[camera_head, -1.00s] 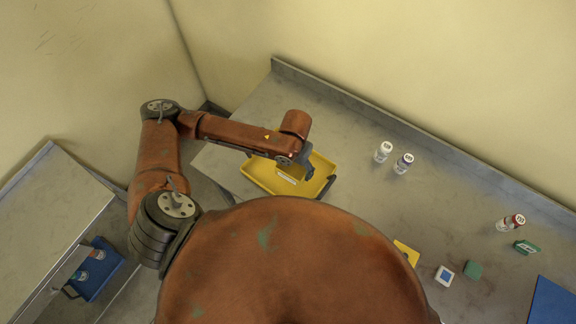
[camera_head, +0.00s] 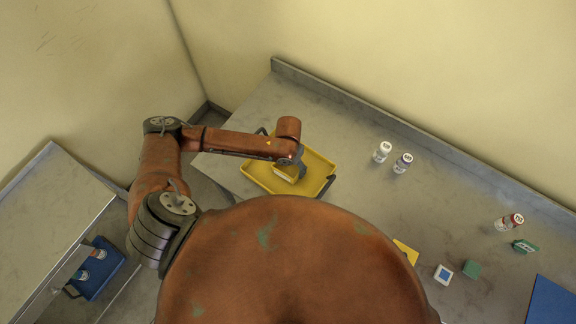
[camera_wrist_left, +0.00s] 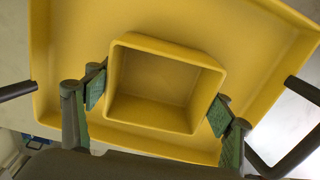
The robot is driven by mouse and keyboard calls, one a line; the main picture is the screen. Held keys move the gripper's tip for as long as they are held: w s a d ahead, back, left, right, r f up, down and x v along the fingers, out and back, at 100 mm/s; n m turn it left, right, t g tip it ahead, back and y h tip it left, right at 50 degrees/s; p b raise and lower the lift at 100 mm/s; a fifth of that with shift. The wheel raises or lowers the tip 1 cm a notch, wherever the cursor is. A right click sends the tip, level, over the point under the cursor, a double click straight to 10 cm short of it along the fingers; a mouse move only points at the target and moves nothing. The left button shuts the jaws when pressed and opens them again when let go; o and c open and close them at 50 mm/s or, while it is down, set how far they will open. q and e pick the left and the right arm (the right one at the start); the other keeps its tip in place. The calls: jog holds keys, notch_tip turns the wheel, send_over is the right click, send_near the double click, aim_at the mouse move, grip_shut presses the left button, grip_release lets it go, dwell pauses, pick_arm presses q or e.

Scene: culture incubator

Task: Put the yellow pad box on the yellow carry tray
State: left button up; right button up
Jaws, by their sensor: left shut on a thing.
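The yellow pad box (camera_head: 286,173) is a small open-topped box with a pale label on its side. It is within the outline of the yellow carry tray (camera_head: 258,180), which lies on the grey bench. My left gripper (camera_head: 292,163) is shut on the pad box. In the left wrist view, the fingers (camera_wrist_left: 157,103) press on opposite sides of the empty-looking pad box (camera_wrist_left: 160,78), with the tray (camera_wrist_left: 60,70) around and below it. I cannot tell whether the box touches the tray floor. My right gripper is not in view.
Dark handles (camera_head: 326,187) stand at the tray's ends. Two vials (camera_head: 383,151) stand right of the tray, and a red-capped vial (camera_head: 510,222) is farther right. Small blocks (camera_head: 472,269) and a blue mat (camera_head: 553,303) lie at lower right. A blue carrier (camera_head: 97,270) is at lower left.

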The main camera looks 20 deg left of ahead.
aim_at(288, 170)
pick_arm(q)
jog(key=shift+f, duration=0.1)
jog(key=o, duration=1.2)
notch_tip(288, 170, up, 12)
jog(key=shift+r, duration=0.15)
